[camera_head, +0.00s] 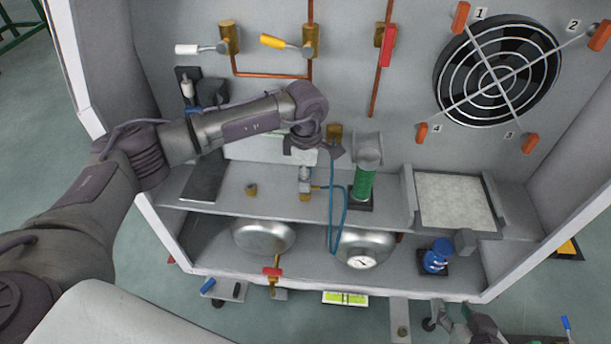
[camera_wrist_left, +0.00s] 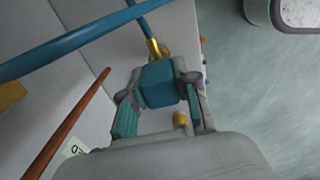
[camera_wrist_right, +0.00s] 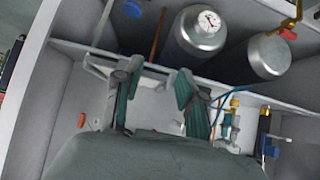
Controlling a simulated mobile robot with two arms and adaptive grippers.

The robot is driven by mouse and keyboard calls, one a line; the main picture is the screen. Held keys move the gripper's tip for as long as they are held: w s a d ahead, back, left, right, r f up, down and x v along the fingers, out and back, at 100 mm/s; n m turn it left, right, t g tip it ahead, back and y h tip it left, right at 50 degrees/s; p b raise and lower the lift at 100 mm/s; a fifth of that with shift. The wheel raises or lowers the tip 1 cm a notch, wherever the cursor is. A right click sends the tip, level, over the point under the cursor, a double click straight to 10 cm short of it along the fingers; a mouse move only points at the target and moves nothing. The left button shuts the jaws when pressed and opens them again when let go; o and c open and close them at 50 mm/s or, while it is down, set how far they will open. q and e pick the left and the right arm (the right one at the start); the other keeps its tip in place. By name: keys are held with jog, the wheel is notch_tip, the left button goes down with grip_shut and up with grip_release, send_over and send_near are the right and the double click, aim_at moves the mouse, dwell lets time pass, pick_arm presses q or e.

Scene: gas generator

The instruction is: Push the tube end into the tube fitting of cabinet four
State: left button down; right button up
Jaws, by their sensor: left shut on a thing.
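My left gripper (camera_head: 315,152) is at the back wall of the cabinet, above the shelf. In the left wrist view its fingers are shut on a blue block (camera_wrist_left: 159,84). A brass piece (camera_wrist_left: 154,48) and a blue tube (camera_wrist_left: 140,22) lie just beyond the block; I cannot tell whether they join it. The blue tube (camera_head: 334,225) hangs in a loop over the shelf edge. A brass fitting (camera_head: 335,131) is on the back wall beside the gripper. Which fitting is cabinet four's is unclear. My right gripper (camera_wrist_right: 157,92) is open and empty.
A green cylinder (camera_head: 364,185) stands on the shelf close to the left gripper. A brass valve assembly (camera_head: 305,185) is below it. Silver tanks (camera_head: 264,237) and a blue part (camera_head: 436,258) are on the lower level. The fan (camera_head: 498,70) is at upper right.

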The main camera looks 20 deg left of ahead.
pick_arm(q)
jog(key=shift+f, duration=0.2)
pick_arm(e)
jog(key=shift+w+a+r+t, duration=0.2)
jog(key=shift+w+r+t, duration=0.2)
jog(key=shift+w, duration=0.1)
pick_arm(q)
jog(key=c, duration=0.8)
grip_release()
jog(key=shift+f, duration=0.1)
jog(key=shift+o, duration=0.2)
pick_arm(e)
jog(key=shift+w+r, duration=0.15)
jog(key=shift+a, duration=0.1)
pick_arm(q)
notch_tip(320, 180, up, 12)
jog(key=shift+r, duration=0.1)
